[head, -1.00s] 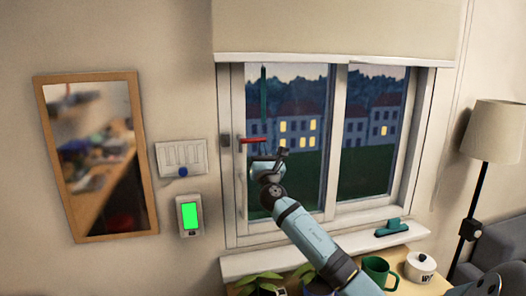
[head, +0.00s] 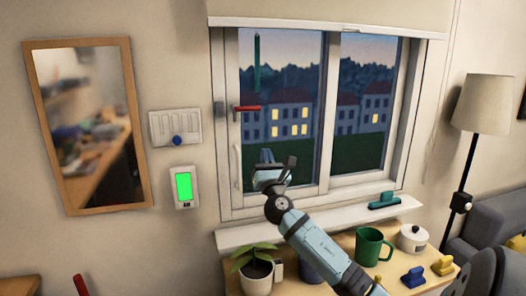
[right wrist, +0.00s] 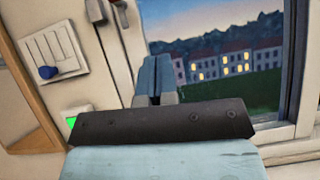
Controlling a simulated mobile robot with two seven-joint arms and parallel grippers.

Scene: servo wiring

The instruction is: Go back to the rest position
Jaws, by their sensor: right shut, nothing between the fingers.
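My right gripper (head: 267,158) is shut and empty, in front of the lower left part of the window (head: 284,160). It is below and to the right of the red window handle (head: 247,108), apart from it. The handle lies horizontal on the left frame. In the right wrist view, the shut fingers (right wrist: 155,78) point up toward the window, with nothing between them. My left gripper is not in view.
A switch panel (head: 160,126) with a blue knob and a device with a green screen (head: 183,188) are on the wall. A potted plant (head: 257,275), a green mug (head: 370,245) and a white pot (head: 412,238) stand below the window. A lamp (head: 486,105) stands at right.

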